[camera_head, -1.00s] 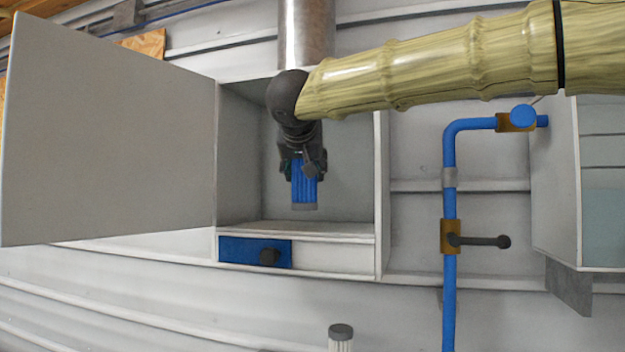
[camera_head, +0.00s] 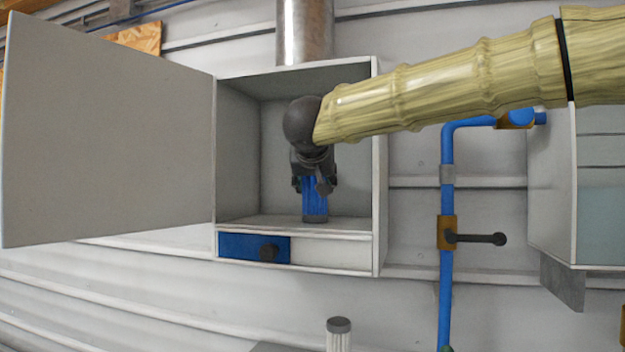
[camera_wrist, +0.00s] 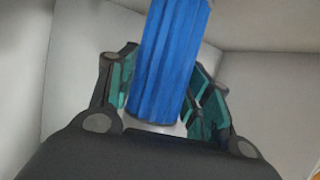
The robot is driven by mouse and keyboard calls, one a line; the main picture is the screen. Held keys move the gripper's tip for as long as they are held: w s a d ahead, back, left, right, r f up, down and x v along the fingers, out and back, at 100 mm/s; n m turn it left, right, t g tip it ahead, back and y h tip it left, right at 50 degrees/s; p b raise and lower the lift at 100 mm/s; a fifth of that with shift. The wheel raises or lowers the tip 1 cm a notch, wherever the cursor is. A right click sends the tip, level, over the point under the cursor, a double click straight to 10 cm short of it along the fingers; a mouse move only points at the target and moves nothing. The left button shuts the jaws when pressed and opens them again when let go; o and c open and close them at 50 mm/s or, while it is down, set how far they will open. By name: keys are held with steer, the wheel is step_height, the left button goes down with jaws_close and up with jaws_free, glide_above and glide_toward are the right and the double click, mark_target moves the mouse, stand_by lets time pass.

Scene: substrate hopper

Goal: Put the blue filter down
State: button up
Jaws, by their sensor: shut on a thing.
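The blue filter (camera_head: 315,198) is a ribbed blue cylinder with a grey end cap, held about upright inside the open cabinet. In the head view its lower end is at or just above the cabinet floor (camera_head: 345,224); I cannot tell if it touches. My gripper (camera_head: 314,184) is shut on the filter's upper part from above. In the wrist view the blue filter (camera_wrist: 166,60) lies between the two teal-padded fingers of my gripper (camera_wrist: 165,95). Its far end is cut off there by the top of the picture.
The cabinet door (camera_head: 110,135) stands wide open to the left. A blue drawer front with a dark knob (camera_head: 255,247) is below the cabinet floor. A pale filter with a dark cap (camera_head: 340,335) stands at the bottom. Blue pipes with a valve handle (camera_head: 475,239) run at the right.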

steer(key=shift+s, duration=0.1)
steer(key=o, duration=0.9)
steer(key=shift+o, duration=0.8)
steer(key=shift+f, duration=0.1)
steer(key=shift+s+r, duration=0.15)
steer(key=shift+r, duration=0.1)
steer(key=b+v, duration=0.2)
steer(key=v, duration=0.9)
steer(key=shift+s+b, duration=0.35)
steer(key=shift+b, duration=0.05)
steer(key=shift+a, duration=0.1)
